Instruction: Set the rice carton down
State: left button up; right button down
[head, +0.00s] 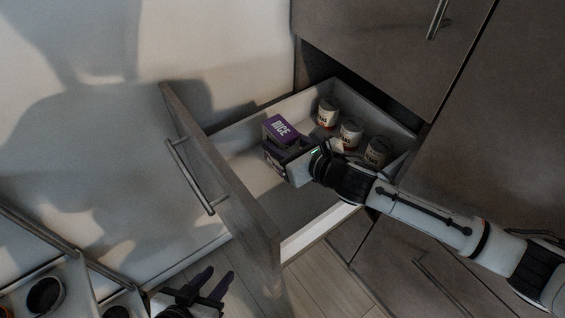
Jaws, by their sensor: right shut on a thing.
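The purple rice carton (279,128) is inside the open drawer (261,202), near the drawer's middle. My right gripper (287,158) reaches in from the right and is shut on the carton. The gripper hides the carton's lower part, so I cannot tell whether its base touches the drawer floor. My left gripper (210,289) is at the bottom of the view, outside the drawer and in front of it. Its dark fingers are spread apart with nothing between them.
Three cans stand along the drawer's back right: one (327,112), a second (350,133) and a third (377,151). The drawer floor left of the carton is clear. A handled front panel (215,170) closes the near left side. A rack with dark round items (46,294) is at lower left.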

jog(key=shift+f+b, duration=0.3)
jog(key=shift+f, duration=0.1)
notch_tip(320, 180, down, 3)
jog(key=b, duration=0.3)
jog(key=shift+f+b, duration=0.2)
jog(key=shift+b, duration=0.2)
jog(key=shift+r, duration=0.15)
jog(key=c, duration=1.5)
grip_release()
jog(key=shift+f, duration=0.3)
jog(key=o, duration=0.4)
jog(key=shift+r, duration=0.15)
